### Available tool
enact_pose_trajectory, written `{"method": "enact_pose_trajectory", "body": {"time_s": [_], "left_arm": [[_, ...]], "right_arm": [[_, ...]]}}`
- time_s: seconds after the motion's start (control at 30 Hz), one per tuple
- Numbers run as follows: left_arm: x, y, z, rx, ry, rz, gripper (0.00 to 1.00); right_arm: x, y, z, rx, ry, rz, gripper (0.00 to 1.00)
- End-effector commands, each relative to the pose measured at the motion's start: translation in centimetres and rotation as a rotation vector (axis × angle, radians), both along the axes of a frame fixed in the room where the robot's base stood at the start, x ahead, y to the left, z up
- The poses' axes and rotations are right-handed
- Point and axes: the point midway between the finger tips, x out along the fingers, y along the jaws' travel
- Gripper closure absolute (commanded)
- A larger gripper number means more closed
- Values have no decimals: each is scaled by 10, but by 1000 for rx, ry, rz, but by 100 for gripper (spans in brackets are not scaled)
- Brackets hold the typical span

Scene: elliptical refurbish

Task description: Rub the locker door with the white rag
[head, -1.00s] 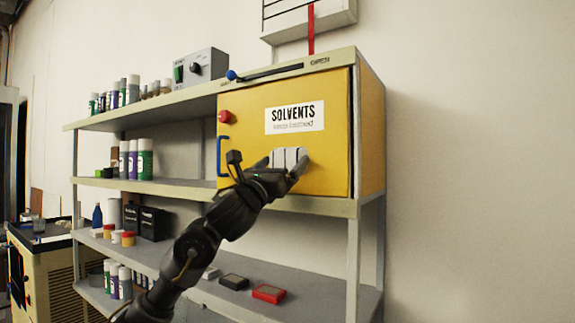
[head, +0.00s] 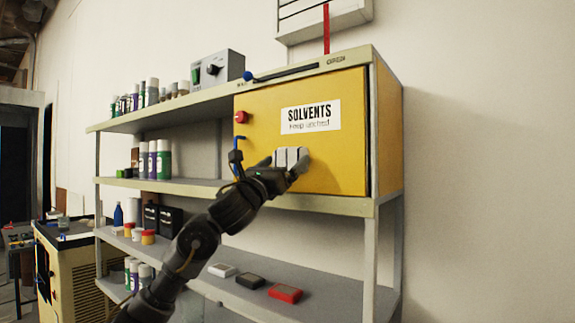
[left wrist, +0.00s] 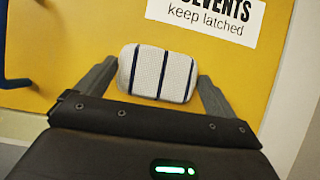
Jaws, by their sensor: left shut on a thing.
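The yellow locker door (head: 345,150) carries a white "SOLVENTS keep latched" label (head: 311,116) and is closed. It also fills the back of the left wrist view (left wrist: 265,75). My left gripper (head: 288,167) is shut on the white rag (head: 291,156), a pad with dark stripes. In the left wrist view the rag (left wrist: 158,73) sits between the two fingers, in front of the door below the label. I cannot tell for sure whether it touches the door. My right gripper is not in view.
The locker has a blue handle (head: 237,155) and a red knob (head: 241,117) at its left. Grey shelves hold several spray cans (head: 152,160). White, black and red blocks (head: 285,293) lie on the shelf below. A grey control box (head: 217,69) stands on top.

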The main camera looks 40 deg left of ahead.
Motion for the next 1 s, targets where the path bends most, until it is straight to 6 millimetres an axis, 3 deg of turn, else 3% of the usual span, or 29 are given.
{"method": "enact_pose_trajectory", "body": {"time_s": [0.2,0.57,1.0], "left_arm": [[1,20,-1,-1,3,3,24],[0,21,-1,-1,3,1,24],[-44,21,0,1,0,3,24]], "right_arm": [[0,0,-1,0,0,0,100],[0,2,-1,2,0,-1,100],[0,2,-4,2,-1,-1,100]]}}
